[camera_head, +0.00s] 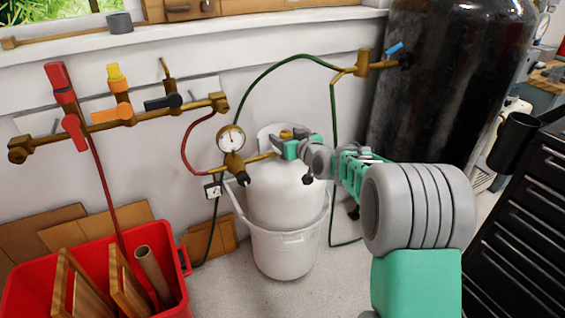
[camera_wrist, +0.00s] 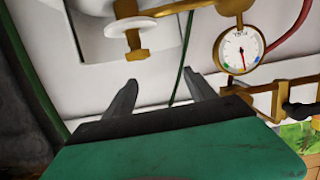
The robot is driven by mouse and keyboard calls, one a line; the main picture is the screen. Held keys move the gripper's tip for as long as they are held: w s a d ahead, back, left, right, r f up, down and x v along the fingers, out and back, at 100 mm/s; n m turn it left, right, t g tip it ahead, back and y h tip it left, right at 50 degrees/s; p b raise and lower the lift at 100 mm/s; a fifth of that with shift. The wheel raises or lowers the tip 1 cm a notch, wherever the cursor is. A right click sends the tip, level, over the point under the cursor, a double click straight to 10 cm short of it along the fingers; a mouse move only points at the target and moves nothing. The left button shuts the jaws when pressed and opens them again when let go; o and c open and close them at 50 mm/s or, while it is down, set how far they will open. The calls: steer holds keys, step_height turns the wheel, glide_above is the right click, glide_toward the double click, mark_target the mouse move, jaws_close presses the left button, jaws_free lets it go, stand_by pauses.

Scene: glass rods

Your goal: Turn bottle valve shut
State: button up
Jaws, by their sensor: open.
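The white gas bottle (camera_head: 284,200) stands upright in a white bucket (camera_head: 285,252) on the floor. Its brass valve (camera_head: 287,134) shows at the top, beside my gripper (camera_head: 283,150) and partly hidden by it. In the wrist view, a brass valve fitting (camera_wrist: 135,35) lies just beyond the fingertips. My gripper (camera_wrist: 158,80) is open there, with its two grey fingers apart and nothing between them. The fingers appear close to the fitting but not around it. Whether any finger touches it in the head view, I cannot tell.
A pressure gauge (camera_head: 231,139) and brass pipe sit left of the bottle top. A brass manifold (camera_head: 140,115) with coloured levers is on the wall. A red bin (camera_head: 60,262) stands left, a tall black cylinder (camera_head: 440,85) behind right, a black drawer cabinet (camera_head: 520,230) right.

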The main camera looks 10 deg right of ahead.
mark_target(286, 136)
steer(key=w+f, duration=0.1)
steer(key=w+d+f+t+b, duration=0.1)
steer(key=f, duration=0.1)
steer(key=w+d+f+t+b, duration=0.1)
steer(key=f, duration=0.1)
steer(key=shift+w+d, duration=0.1)
steer(key=shift+w, duration=0.2)
steer(key=shift+w+d+r+m+t, duration=0.1)
steer(key=shift+w+d+m+t, duration=0.05)
steer(key=shift+w+m+t, duration=0.15)
steer(key=b+x, duration=0.1)
steer(key=x, duration=0.6)
steer(key=shift+w+r, duration=0.25)
steer(key=c, duration=1.4)
